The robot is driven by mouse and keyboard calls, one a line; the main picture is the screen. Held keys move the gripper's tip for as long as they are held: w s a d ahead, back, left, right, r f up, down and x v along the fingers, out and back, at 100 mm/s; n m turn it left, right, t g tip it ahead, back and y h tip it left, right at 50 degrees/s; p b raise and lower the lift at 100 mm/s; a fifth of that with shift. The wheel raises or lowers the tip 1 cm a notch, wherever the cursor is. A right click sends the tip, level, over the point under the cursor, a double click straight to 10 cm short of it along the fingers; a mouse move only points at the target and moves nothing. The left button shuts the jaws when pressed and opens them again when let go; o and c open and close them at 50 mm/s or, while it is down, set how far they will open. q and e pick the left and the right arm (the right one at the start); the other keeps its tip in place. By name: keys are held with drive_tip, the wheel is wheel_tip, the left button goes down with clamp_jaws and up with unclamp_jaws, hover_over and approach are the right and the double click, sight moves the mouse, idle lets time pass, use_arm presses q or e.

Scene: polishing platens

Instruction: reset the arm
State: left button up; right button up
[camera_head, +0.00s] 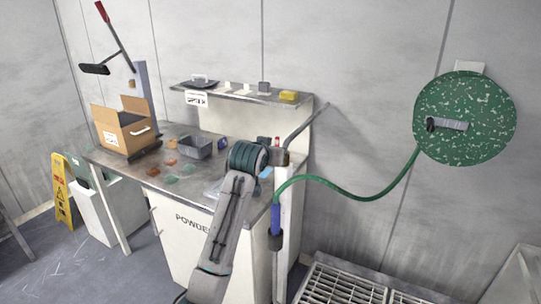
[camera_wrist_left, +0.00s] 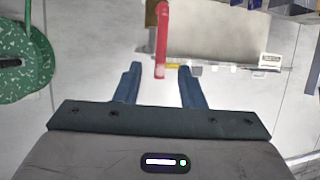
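My left arm (camera_head: 222,235) rises from the bottom of the head view, and its teal-banded wrist (camera_head: 248,156) is beside the right end of the bench. Its fingers are largely hidden there. In the left wrist view my left gripper (camera_wrist_left: 160,67) has two blue fingers spread apart. A red lever (camera_wrist_left: 161,40) with a brass-coloured fitting lies in line with the gap between them; I cannot tell its depth. A small red part (camera_head: 277,142) also shows near the wrist in the head view. My right gripper is in neither view.
The bench (camera_head: 190,203) holds a cardboard box (camera_head: 123,132), a grey bin (camera_head: 196,146) and several coloured pieces. A green hose (camera_head: 365,198) hangs from a speckled green disc (camera_head: 466,118) to a blue nozzle (camera_head: 275,218). A yellow sign (camera_head: 61,190) stands left; grating (camera_head: 340,287) lies front right.

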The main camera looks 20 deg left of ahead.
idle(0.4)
use_arm(q)
wheel_tip(320, 180, down, 31)
drive_tip(key=s+g, duration=0.2)
drive_tip(key=g, duration=0.2)
drive_tip(key=s+f+g, duration=0.1)
drive_tip(key=s+f, duration=0.3)
drive_tip(key=f, duration=0.4)
drive_tip(key=s+a+f, duration=0.1)
drive_tip(key=s+f, duration=0.3)
drive_tip(key=f, duration=0.3)
drive_tip(key=s+f+g, duration=0.1)
drive_tip(key=s+f, duration=0.3)
drive_tip(key=f, duration=0.4)
drive_tip(key=s+f+m+g+b, duration=0.1)
drive_tip(key=s+f+g, duration=0.1)
drive_tip(key=s+f, duration=0.9)
drive_tip(key=s+f+g, duration=0.2)
drive_tip(key=s+f, duration=0.7)
drive_tip(key=s, duration=0.5)
drive_tip(key=s+f+g, duration=0.1)
drive_tip(key=s+f, duration=0.3)
drive_tip(key=s, duration=1)
drive_tip(key=s+f+g, duration=0.1)
drive_tip(key=s+f, duration=0.4)
drive_tip(key=s, duration=0.9)
drive_tip(key=shift+s+d+m+h, duration=0.2)
drive_tip(key=shift+m+h, duration=0.1)
drive_tip(key=shift+h, duration=0.1)
